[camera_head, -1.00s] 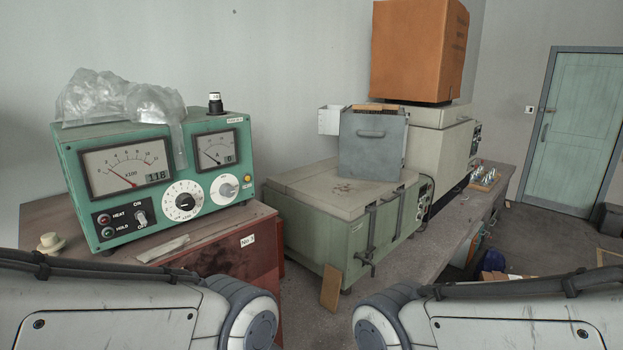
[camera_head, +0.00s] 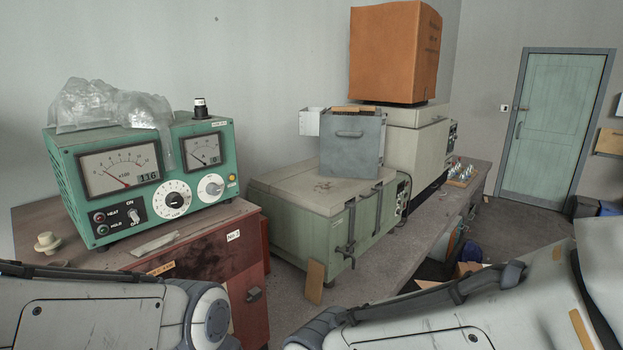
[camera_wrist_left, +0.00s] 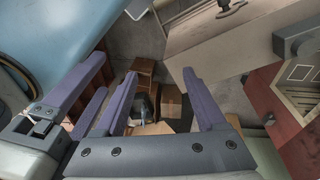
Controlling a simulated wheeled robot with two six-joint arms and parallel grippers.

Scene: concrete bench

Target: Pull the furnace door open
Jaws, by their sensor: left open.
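The low green box with a cream top (camera_head: 294,235), which looks like the furnace, stands on the bench mid-picture. Dark vertical bars and a latch (camera_head: 351,235) run down its front, which appears shut. In the left wrist view, a pale box face with a dark handle (camera_wrist_left: 230,8) shows at the top; I cannot tell whether it is the furnace. My left gripper (camera_wrist_left: 159,72) is open and empty, its purple fingers apart from that handle. More purple fingers at the wrist view's left may be my right gripper; their opening is unclear. Neither gripper shows in the head view.
A green meter unit (camera_head: 150,180) stands on a red cabinet (camera_head: 215,262) at left. A grey metal box (camera_head: 350,147) sits on the green box. A small board (camera_head: 314,282) leans at its front. An orange carton (camera_head: 394,52) tops a cream cabinet behind.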

